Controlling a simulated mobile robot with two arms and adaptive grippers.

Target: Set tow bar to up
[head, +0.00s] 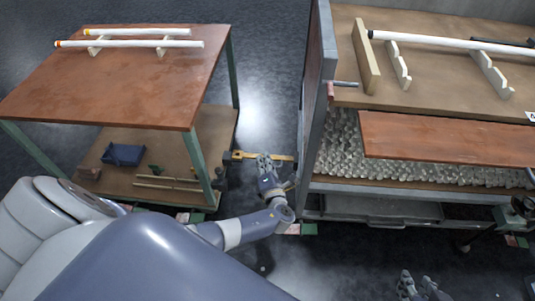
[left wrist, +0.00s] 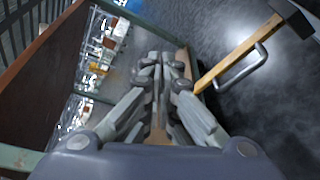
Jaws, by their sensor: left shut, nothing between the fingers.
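The tow bar (head: 243,155) is a yellow bar with a dark block at one end. It lies low in the gap between the left cart (head: 180,120) and the bench on the right. In the left wrist view the tow bar (left wrist: 232,62) runs to the right of the fingers, with a grey loop handle (left wrist: 243,70) beside it. My left gripper (head: 264,158) is shut and empty at the bar, covering part of it in the head view; I cannot tell whether they touch. My right gripper (head: 415,280) is at the bottom of the head view, its fingers apart.
The left cart carries white tubes (head: 130,43) on notched supports, and a blue box (head: 122,154) on its lower shelf. The bench (head: 318,90) on the right stands close to my left arm. It has a long white tube (head: 430,40) on top. Dark floor shows in the gap.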

